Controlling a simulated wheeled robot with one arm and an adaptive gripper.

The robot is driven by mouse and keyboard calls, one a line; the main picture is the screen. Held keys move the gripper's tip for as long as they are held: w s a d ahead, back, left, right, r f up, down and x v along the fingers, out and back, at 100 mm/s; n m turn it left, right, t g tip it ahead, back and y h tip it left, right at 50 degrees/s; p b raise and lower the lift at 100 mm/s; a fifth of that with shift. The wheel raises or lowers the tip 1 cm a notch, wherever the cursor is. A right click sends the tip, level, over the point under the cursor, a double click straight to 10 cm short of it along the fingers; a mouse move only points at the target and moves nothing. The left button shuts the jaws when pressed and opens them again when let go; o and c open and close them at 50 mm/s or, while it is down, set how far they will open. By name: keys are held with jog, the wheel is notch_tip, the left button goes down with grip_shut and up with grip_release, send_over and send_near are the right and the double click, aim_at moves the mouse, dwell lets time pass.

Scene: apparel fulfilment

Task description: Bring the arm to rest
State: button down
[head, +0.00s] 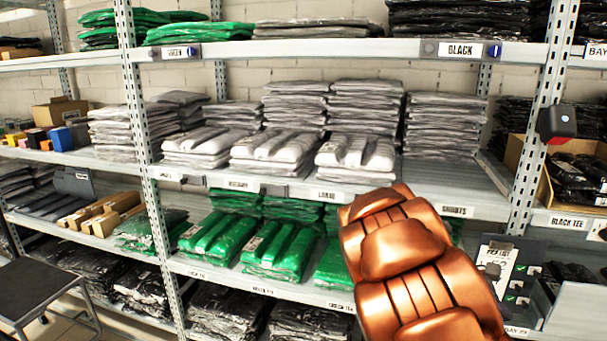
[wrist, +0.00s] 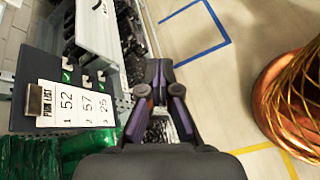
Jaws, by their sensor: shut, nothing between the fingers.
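My gripper (wrist: 158,92) shows in the wrist view with its two dark fingers together and nothing between them. It points past a shelf edge toward the floor. In the head view my copper-coloured arm rises in front of the shelves at the lower right, and my gripper does not show there. A pick list board (wrist: 75,105) is to the left of my gripper in the wrist view. The same board (head: 497,262) stands right of my arm in the head view.
Metal shelving (head: 300,190) holds folded grey, green and black bagged garments. A cardboard box (head: 550,190) of black bags sits at the right. A black step stool (head: 35,290) stands at the lower left. Bare floor with blue tape (wrist: 205,50) lies right of my gripper.

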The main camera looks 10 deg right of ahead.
jog(key=s+a+f+m+t+y, duration=0.1)
jog(key=s+a+f+m+y, duration=0.15)
jog(key=s+a, duration=0.55)
jog(key=s+a+f+m+t+y, duration=0.15)
jog(key=s+a+y, duration=0.25)
jog(key=a, duration=0.9)
jog(key=s+a+f+m+y, duration=0.2)
jog(key=s+a+m+y, duration=0.15)
jog(key=s+a, duration=0.5)
notch_tip(320, 180, up, 19)
jog(key=w+a+t+p, duration=0.1)
jog(key=w+a+p, duration=0.1)
jog(key=p, duration=1.5)
jog(key=shift+w+n, duration=0.25)
jog(key=shift+n, duration=0.2)
